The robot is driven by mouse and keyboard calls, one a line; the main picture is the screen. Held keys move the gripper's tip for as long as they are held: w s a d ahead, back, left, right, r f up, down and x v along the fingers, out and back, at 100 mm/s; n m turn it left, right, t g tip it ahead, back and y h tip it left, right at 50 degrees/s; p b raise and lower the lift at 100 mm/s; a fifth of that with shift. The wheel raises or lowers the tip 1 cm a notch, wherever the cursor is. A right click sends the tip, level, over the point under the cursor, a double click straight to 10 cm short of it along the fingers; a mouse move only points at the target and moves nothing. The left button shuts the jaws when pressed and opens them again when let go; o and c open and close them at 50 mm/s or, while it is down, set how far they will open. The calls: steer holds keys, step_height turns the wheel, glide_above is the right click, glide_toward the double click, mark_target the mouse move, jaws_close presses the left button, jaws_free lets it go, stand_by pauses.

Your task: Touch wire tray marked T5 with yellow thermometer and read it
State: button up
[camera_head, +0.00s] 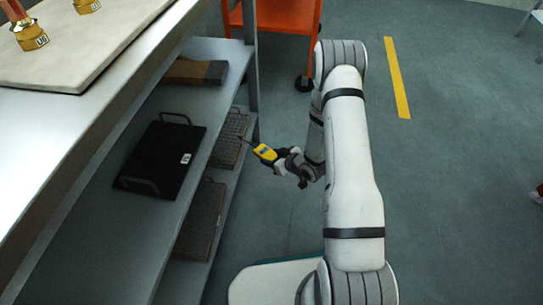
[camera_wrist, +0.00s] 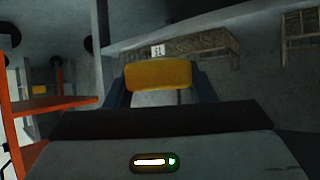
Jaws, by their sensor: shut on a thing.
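My gripper (camera_head: 280,160) is shut on the yellow thermometer (camera_head: 265,152), beside the shelf unit. Its thin probe points up and left toward a wire tray (camera_head: 229,140) on the lower shelf; I cannot tell whether the tip touches it. A second wire tray (camera_head: 200,222) lies nearer on that shelf. In the wrist view the thermometer (camera_wrist: 158,76) sits between my dark fingers, its probe hidden. Beyond it are a wire tray (camera_wrist: 205,40) with a small white label (camera_wrist: 158,50) and another wire tray (camera_wrist: 303,25). I cannot read T5 on any label.
A black tray (camera_head: 155,165) with handles and a brown block (camera_head: 195,72) lie on the shelf above the wire trays. A shelf post (camera_head: 251,80) stands close to the far tray. An orange cart (camera_head: 285,15) stands behind.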

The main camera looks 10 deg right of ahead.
stand_by(0.8)
steer(key=shift+r+p, duration=2.05)
steer(key=shift+r, duration=0.95)
